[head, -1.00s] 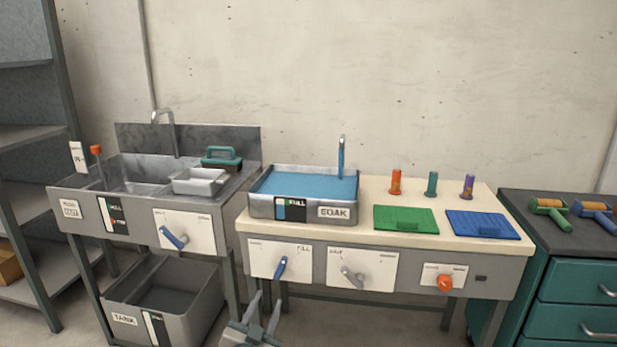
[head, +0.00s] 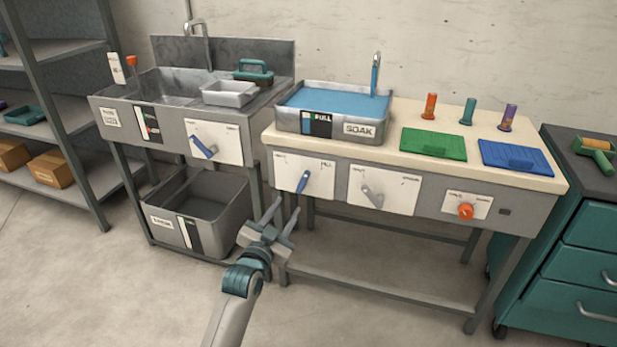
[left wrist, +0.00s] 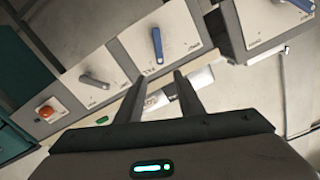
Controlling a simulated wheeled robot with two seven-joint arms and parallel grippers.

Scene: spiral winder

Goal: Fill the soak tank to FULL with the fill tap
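The soak tank (head: 360,130), a grey box labelled SOAK, sits on the bench's left end. Blue water (head: 325,101) shows close to its rim. Its front gauge (head: 316,124) is marked FULL at the top and has a blue strip. A blue streak shows under the spout (head: 376,60). The fill tap's blue lever (head: 303,181) is tilted on a white plate below the tank; it also shows in the left wrist view (left wrist: 157,45). My left gripper (head: 285,206) is open and empty, below the lever and apart from it. My right gripper is not in view.
A grey lever (head: 372,196) and an orange knob (head: 465,211) are to the right on the bench front. The sink unit (head: 120,115) with its own blue lever (head: 203,146) stands left, above a grey bin (head: 230,205). Teal drawers (head: 580,250) stand right. Front floor is clear.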

